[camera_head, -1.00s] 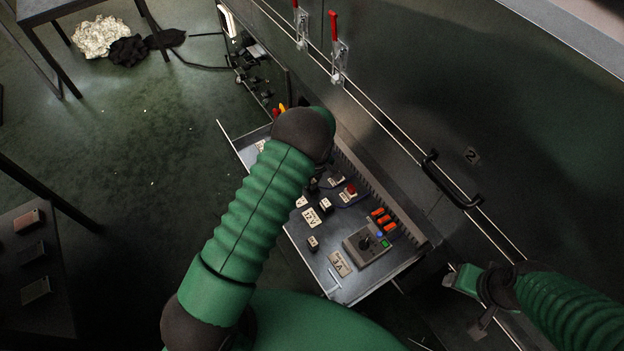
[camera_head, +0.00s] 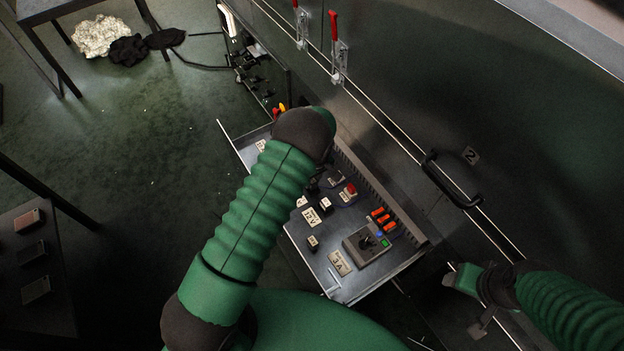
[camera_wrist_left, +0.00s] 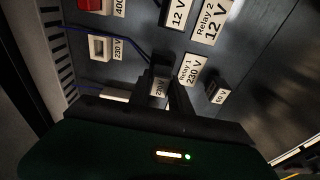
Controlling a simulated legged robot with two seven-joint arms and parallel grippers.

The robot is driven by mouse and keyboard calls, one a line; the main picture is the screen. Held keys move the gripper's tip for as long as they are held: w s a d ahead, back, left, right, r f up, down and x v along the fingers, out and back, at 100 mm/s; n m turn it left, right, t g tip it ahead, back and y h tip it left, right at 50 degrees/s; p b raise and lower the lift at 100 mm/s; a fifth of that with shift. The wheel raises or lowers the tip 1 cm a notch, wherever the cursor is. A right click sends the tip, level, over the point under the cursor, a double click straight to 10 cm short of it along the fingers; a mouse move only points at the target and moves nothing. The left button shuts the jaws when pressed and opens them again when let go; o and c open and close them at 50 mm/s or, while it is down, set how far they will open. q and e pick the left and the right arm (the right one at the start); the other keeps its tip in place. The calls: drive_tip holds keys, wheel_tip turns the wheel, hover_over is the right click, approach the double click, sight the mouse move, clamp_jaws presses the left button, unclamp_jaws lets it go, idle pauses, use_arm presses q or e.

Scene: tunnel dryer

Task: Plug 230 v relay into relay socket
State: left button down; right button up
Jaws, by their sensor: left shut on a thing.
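My left gripper (camera_wrist_left: 164,82) is shut on a small dark relay (camera_wrist_left: 158,89) with a white 230 V label, low over the panel. Up and left of it in the left wrist view is a pale-framed socket (camera_wrist_left: 98,47) with a 230 V label and blue wires. The held relay is apart from this socket. A plate reading Relay 1 230 V (camera_wrist_left: 190,69) lies just right of the fingers. In the head view my own left forearm hides the left gripper and relay. My right gripper (camera_head: 464,279) is at lower right, away from the panel; its opening is unclear.
The pulled-out drawer panel (camera_head: 345,292) carries another small relay (camera_head: 313,243), a grey switch box (camera_head: 366,244), orange parts (camera_head: 383,220) and a red-topped part (camera_head: 349,189). A slotted cable duct (camera_wrist_left: 62,62) runs along one side. The cabinet wall with a black handle (camera_head: 452,181) stands behind.

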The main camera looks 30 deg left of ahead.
use_arm(q)
drive_tip(key=shift+f+b, duration=0.65)
drive_tip(key=shift+f, duration=0.35)
drive_tip(key=c, duration=1.1)
unclamp_jaws()
drive_tip(key=r+p, duration=0.1)
drive_tip(key=r, duration=0.4)
drive_tip(key=d+r+p, duration=0.1)
drive_tip(key=r+p, duration=0.1)
drive_tip(key=r, duration=0.4)
drive_tip(key=s+d+r+p, duration=0.1)
drive_tip(key=r+p, duration=0.1)
drive_tip(key=r, duration=0.3)
drive_tip(key=shift+s+d+r, duration=0.1)
drive_tip(key=shift+r, duration=0.2)
